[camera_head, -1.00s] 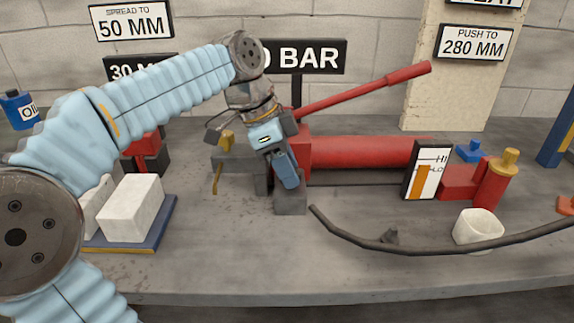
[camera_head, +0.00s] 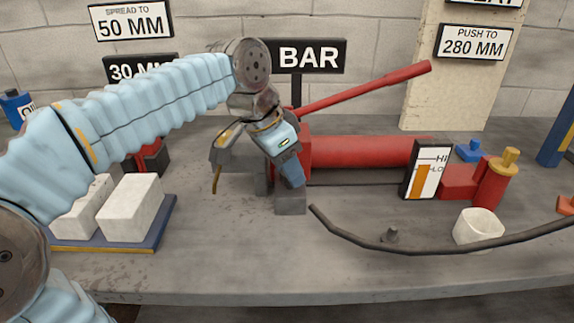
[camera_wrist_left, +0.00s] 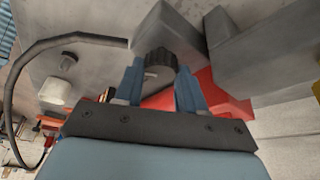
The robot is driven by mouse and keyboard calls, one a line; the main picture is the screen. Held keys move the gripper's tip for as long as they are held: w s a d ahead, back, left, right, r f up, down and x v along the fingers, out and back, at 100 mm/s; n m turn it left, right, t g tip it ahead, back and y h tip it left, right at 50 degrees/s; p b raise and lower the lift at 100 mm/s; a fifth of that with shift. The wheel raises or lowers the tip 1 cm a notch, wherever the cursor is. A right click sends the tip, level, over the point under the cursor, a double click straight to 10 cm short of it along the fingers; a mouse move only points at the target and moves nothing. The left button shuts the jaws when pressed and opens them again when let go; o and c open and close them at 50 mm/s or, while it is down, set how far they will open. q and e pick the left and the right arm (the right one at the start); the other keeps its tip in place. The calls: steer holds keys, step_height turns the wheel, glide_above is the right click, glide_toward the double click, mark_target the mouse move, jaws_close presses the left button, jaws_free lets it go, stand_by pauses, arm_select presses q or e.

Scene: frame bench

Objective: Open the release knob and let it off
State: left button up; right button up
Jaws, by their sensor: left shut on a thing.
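The release knob, dark and ribbed, shows in the left wrist view (camera_wrist_left: 160,58) beside grey metal blocks. My left gripper (camera_wrist_left: 160,74) has its two blue fingers on either side of it and is shut on it. In the head view my left gripper (camera_head: 293,180) points down at the near left end of the red hand pump (camera_head: 360,152), just above a grey block (camera_head: 291,203). The knob is hidden there behind the gripper. The pump's red lever (camera_head: 365,92) slants up to the right. My right gripper is not in view.
A black hose (camera_head: 385,246) curves across the bench at right. A HI/LO gauge (camera_head: 427,170), a red cylinder with a yellow top (camera_head: 491,184) and a white cup (camera_head: 478,227) stand there. White blocks (camera_head: 130,208) sit on a blue tray (camera_head: 160,233) at left. The front middle is clear.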

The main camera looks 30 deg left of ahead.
arm_select(q)
steer(key=n+y, duration=0.1)
steer(key=n, duration=0.1)
steer(key=n+y, duration=0.1)
steer(key=n, duration=0.2)
steer(key=shift+d+n+t+p, duration=0.2)
steer(key=shift+n+t+p, duration=0.1)
steer(key=shift+p, duration=0.1)
steer(key=n+y, duration=0.2)
steer(key=n, duration=0.2)
steer(key=shift+d+n+p, duration=0.1)
steer(key=shift+n+p, duration=0.2)
steer(key=shift+p, duration=0.1)
steer(key=o, duration=1.1)
steer(key=shift+c, duration=0.2)
steer(key=p+v, duration=0.2)
steer(key=v, duration=1.2)
steer(key=shift+w, duration=0.25)
